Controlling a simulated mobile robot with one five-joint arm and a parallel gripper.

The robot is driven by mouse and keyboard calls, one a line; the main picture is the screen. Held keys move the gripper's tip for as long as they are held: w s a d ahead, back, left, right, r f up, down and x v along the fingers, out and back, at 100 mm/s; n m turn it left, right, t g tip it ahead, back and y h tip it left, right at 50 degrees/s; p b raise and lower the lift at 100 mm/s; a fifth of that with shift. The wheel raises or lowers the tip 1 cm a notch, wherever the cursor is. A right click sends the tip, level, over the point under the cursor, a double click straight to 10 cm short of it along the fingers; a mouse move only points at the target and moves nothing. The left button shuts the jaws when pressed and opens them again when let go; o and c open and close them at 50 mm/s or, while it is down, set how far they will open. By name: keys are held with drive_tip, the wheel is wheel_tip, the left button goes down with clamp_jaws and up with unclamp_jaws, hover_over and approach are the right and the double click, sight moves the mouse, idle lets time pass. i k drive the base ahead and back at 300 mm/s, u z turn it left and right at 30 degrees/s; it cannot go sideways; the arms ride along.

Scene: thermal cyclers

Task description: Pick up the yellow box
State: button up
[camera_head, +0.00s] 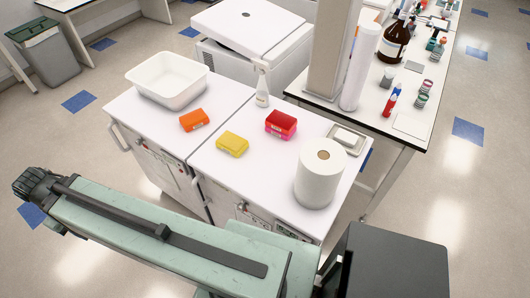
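The yellow box (232,144) is a small, low box lying flat on the white top of the bench (190,140), near the middle and close to the front edge. An orange box (194,120) lies to its left and a red box (281,124) to its right, both apart from it. Nothing covers the yellow box. My pale green arm stretches across the lower part of the view, in front of the bench. A dark ribbed part is at its left end. I cannot make out any gripper fingers.
A white tub (168,79) stands at the back left, a small white bottle (262,91) behind the boxes. A large white roll (320,172) stands at the right. A pillar and a cluttered side bench (408,123) are beyond. Bench space around the yellow box is clear.

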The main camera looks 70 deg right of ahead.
sight(232, 144)
drive_tip(key=k, duration=0.6)
drive_tip(key=u, duration=0.8)
drive_tip(key=i, duration=1.95)
drive_tip(key=z, duration=3.75)
